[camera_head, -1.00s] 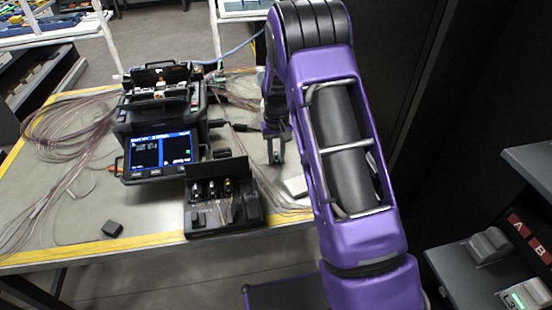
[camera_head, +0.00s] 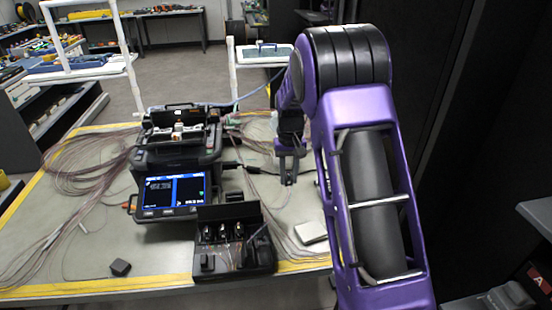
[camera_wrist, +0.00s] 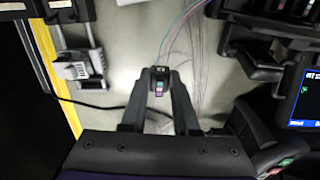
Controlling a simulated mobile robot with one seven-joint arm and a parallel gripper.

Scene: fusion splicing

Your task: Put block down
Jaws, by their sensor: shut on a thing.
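My gripper (camera_wrist: 160,82) is shut on a small dark block (camera_wrist: 160,85) with pink, blue and white patches, seen between its fingertips in the wrist view. Thin coloured fibres run up the picture from near the block. In the head view, my gripper (camera_head: 289,181) points down over the table (camera_head: 95,245), right of the fusion splicer (camera_head: 175,150). There the block is too small and dark to tell from the fingers. I cannot tell whether it touches the table.
A black holder (camera_head: 232,262) with several tools stands at the table's front. A white box (camera_head: 312,232) lies to its right and a small dark piece (camera_head: 120,268) to its left. Loose fibres spread over the left side. Dark cabinets (camera_head: 480,120) stand at the right.

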